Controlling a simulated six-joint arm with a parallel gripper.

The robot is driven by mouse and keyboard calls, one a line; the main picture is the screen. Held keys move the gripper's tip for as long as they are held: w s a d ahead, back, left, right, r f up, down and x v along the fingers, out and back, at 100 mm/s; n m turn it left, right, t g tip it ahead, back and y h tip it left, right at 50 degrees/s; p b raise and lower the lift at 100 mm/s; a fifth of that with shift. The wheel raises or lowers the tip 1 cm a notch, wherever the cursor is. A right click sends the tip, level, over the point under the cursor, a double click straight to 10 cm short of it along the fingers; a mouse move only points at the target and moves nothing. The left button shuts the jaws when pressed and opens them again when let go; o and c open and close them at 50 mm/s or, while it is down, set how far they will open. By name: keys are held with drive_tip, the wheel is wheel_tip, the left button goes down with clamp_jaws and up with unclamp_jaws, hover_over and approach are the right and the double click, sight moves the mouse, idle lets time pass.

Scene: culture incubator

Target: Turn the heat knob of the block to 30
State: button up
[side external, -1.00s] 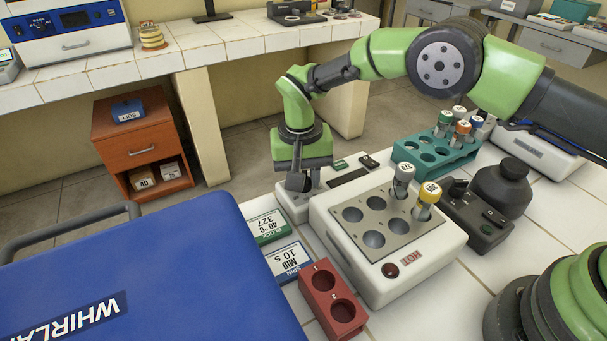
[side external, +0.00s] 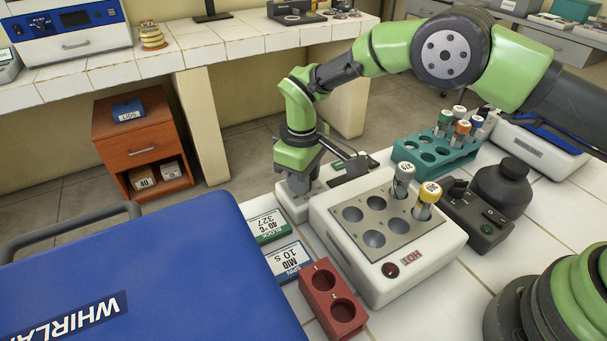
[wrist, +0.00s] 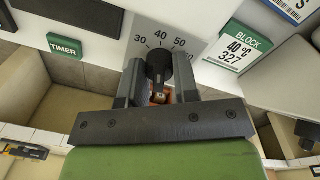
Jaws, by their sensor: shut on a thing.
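The heat knob (wrist: 158,64) is black and sits below a dial plate (wrist: 190,30) marked 30, 40, 50 and more in the wrist view. My gripper (wrist: 159,76) has one finger on each side of the knob and is shut on it. I cannot clearly tell which mark the knob points to. In the side view my gripper (side external: 299,184) points down at the low white control unit (side external: 290,208), and hides the knob. The white heat block (side external: 350,262) stands beside it, with two capped tubes in its wells and a HOT label.
A green BLOCK card (side external: 267,226) reading 40 °C and a blue-edged card (side external: 288,262) lie nearby. A red two-hole rack (side external: 332,298), a teal tube rack (side external: 434,150) and a large blue WHIRLAB case (side external: 150,260) stand around the block.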

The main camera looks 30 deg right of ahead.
drive_tip(key=n, duration=0.4)
drive_tip(key=shift+n, duration=2)
drive_tip(key=o, duration=0.9)
drive_tip(key=r, duration=1)
drive_tip(key=shift+s+a, duration=0.1)
drive_tip(key=shift+s, duration=0.15)
